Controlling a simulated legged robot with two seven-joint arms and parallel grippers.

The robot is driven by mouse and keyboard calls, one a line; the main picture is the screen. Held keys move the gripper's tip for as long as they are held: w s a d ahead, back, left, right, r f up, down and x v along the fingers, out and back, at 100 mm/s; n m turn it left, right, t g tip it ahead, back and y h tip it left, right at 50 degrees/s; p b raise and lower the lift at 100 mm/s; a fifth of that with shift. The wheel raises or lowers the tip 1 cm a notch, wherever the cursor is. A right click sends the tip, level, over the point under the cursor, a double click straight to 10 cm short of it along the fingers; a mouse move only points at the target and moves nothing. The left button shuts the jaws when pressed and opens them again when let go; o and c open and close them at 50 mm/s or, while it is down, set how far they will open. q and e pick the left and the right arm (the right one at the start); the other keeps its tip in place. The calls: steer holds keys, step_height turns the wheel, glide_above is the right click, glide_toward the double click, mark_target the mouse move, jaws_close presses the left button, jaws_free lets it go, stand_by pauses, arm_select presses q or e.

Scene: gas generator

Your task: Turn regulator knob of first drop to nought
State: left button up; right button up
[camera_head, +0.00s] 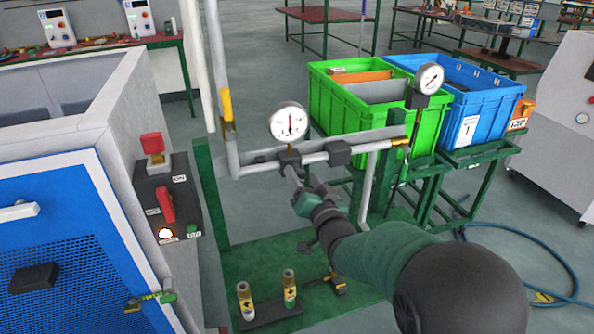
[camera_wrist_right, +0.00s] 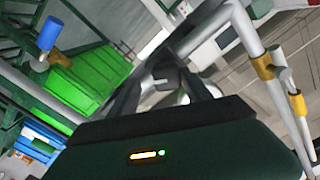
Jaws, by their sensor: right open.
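A round white gauge (camera_head: 289,121) stands on the grey horizontal pipe (camera_head: 246,169). A dark regulator body (camera_head: 289,157) sits on the pipe just below this gauge. My right gripper (camera_head: 291,174) reaches up from the lower right to just under that body; its fingers cover most of what lies there, so the knob is hardly visible. In the right wrist view, my dark fingers (camera_wrist_right: 165,92) are spread apart, with grey metal parts (camera_wrist_right: 172,76) beyond and between them. I cannot tell whether they touch. My left gripper is not in view.
A second gauge (camera_head: 430,78) stands to the right, before the green crate (camera_head: 340,119) and blue crate (camera_head: 492,112). A switch box (camera_head: 167,195) is on the cabinet at left. Two small cylinders (camera_head: 289,288) stand on the green base below. A blue hose (camera_head: 548,251) lies at right.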

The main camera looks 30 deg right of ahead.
steer(key=shift+s+a+r, duration=0.1)
steer(key=shift+a+r, duration=0.1)
steer(key=shift+a, duration=0.3)
steer(key=shift+a+r, duration=0.15)
steer(key=shift+a, duration=0.45)
steer(key=shift+c, duration=1)
steer(key=shift+d+f, duration=0.2)
steer(key=shift+d, duration=0.5)
steer(key=c, duration=0.7)
steer(key=shift+c, duration=1.3)
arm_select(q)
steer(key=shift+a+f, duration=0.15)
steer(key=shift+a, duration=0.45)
arm_select(e)
steer(key=shift+a, duration=0.2)
jaws_close()
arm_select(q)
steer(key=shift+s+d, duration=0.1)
